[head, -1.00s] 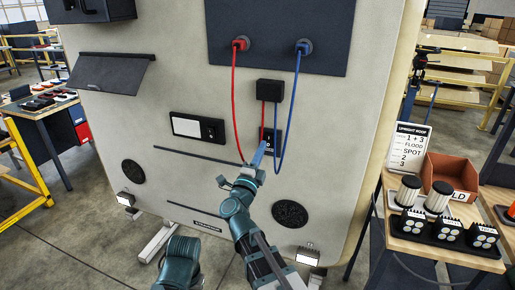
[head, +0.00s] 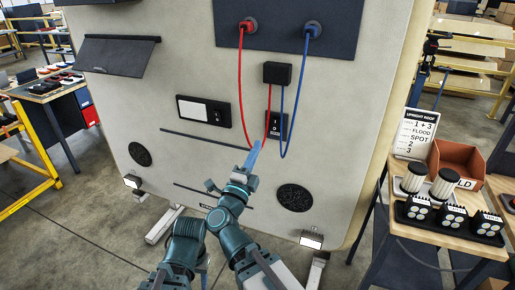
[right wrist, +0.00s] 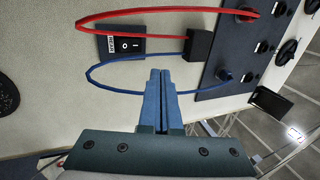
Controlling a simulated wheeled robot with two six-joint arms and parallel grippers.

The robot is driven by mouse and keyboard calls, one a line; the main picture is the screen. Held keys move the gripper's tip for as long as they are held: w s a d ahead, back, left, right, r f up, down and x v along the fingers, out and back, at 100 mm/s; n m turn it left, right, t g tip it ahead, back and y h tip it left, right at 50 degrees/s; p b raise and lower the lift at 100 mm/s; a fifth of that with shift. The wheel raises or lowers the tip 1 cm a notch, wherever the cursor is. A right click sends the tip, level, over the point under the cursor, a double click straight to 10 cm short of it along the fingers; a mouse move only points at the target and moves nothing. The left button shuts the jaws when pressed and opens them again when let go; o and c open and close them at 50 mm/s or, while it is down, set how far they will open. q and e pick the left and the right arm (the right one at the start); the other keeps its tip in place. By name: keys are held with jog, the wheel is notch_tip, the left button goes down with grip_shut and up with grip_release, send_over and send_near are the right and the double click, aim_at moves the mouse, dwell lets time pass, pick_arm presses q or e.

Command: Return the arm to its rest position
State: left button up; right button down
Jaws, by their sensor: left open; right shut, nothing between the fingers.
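My right gripper (head: 256,147) is shut and empty, its blue fingers pointing up at the pale panel (head: 345,150). In the head view it is below and left of the black rocker switch (head: 277,125), with a gap in the picture. In the right wrist view the closed fingertips (right wrist: 159,74) show in front of the panel, with the switch (right wrist: 125,45) above and left of them and nothing between them.
Red (head: 241,75) and blue (head: 297,95) cables loop from sockets to the black box (head: 277,73). A side table at right holds an orange-brown bin (head: 455,158) and a lamp tray (head: 447,222). A dark hinged flap (head: 117,55) juts from the panel's upper left.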

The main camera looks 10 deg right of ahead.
jog(key=shift+w, duration=0.1)
jog(key=w+a+f+n+y, duration=0.3)
jog(key=a+n+y, duration=0.2)
jog(key=n+y, duration=0.35)
jog(key=w+a+f+n+y, duration=0.35)
jog(key=a+n+y, duration=0.25)
jog(key=n+y, duration=0.25)
notch_tip(320, 180, down, 6)
jog(key=a+n+g, duration=0.1)
jog(key=n+g, duration=0.2)
jog(key=n, duration=0.1)
jog(key=s+d+f+n+g, duration=0.35)
jog(key=s+f+g, duration=0.3)
jog(key=f, duration=0.45)
jog(key=s+d+f+g+h, duration=0.4)
jog(key=s+d+f+g, duration=0.25)
jog(key=s+d, duration=0.35)
jog(key=s+a+r+n+g+h+p, duration=0.1)
jog(key=s+a+r+n+g+p, duration=0.1)
jog(key=s+a+r+n+p, duration=0.2)
jog(key=s+a, duration=0.3)
jog(key=a, duration=0.4)
jog(key=shift+s+a+r, duration=0.3)
jog(key=shift+s+r, duration=0.05)
